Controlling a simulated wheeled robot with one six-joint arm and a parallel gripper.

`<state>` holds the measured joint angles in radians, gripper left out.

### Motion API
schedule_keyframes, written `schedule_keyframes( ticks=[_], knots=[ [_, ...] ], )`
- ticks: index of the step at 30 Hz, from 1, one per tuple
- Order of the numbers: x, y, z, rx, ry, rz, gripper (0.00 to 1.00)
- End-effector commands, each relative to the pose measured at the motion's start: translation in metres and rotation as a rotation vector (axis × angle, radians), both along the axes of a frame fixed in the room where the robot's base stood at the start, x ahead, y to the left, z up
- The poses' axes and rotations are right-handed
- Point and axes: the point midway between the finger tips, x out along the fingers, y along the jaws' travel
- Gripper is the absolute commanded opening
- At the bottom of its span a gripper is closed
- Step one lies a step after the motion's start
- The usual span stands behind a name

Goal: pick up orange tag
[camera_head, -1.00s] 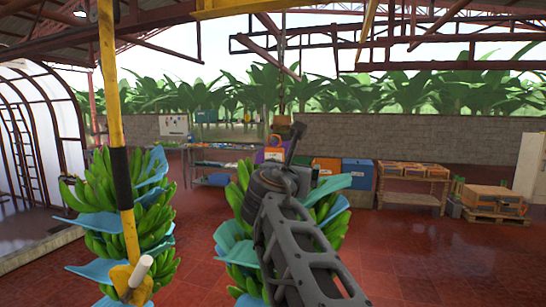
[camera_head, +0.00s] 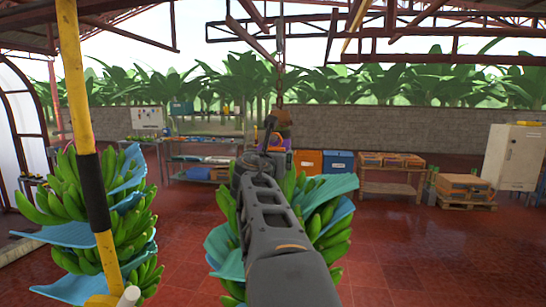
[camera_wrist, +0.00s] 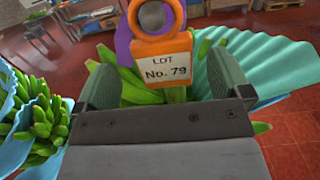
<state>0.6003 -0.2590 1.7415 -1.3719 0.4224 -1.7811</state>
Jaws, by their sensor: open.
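The orange tag (camera_wrist: 161,45) has a ring-shaped top and a white label reading "LOT No. 79". In the wrist view it hangs upright in front of green bananas (camera_wrist: 125,84), with a purple band (camera_wrist: 124,42) beside it. My gripper (camera_wrist: 163,66) is open, with one finger on each side of the tag and a visible gap to both. In the head view my arm reaches to the nearer middle banana stem (camera_head: 335,238), and hides most of the tag there.
Another banana stem (camera_head: 70,190) with blue sheets hangs at left, behind a yellow pole (camera_head: 79,110). Blue-green sheets (camera_wrist: 254,55) flank the middle stem. Behind are an orange box (camera_head: 307,161), a blue box (camera_head: 338,161) and a white cabinet (camera_head: 513,157). Red floor is open at right.

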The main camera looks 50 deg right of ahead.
Motion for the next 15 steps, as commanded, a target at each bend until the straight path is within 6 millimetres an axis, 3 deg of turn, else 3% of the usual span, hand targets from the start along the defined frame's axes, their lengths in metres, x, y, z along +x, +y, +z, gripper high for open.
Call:
schedule_keyframes(
  ticks=[5, 15],
  knots=[
    [0.005, -0.007, 0.0, -0.001, 0.001, 0.002, 0.96],
    [0.025, -0.043, -0.001, 0.0, 0.001, 0.004, 0.96]
  ],
)
